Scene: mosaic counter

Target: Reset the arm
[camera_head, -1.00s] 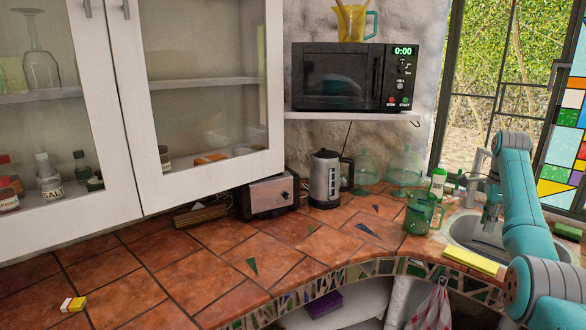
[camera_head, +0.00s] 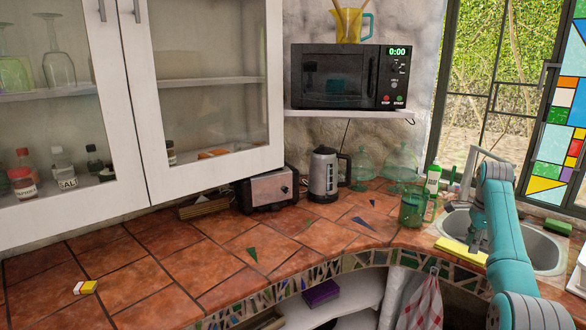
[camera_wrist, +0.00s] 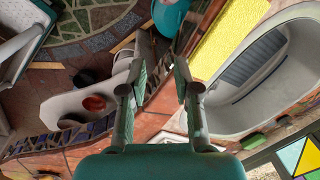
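My arm (camera_head: 503,225) reaches up from the lower right in the head view and bends down at its top. My gripper (camera_head: 477,240) hangs beside the sink, over the yellow cloth (camera_head: 460,250) at the counter edge; its fingertips are hard to make out there. In the wrist view my gripper (camera_wrist: 160,90) shows two fingers spread apart with nothing between them. The yellow cloth (camera_wrist: 225,40) lies beyond the fingers, next to the sink (camera_wrist: 260,80).
A green glass pitcher (camera_head: 414,208) stands left of my gripper, near a green-labelled bottle (camera_head: 432,178). The kettle (camera_head: 324,175) and toaster (camera_head: 268,188) stand against the wall. The microwave (camera_head: 350,76) is on a shelf above. The tiled counter (camera_head: 190,255) is mostly clear at left.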

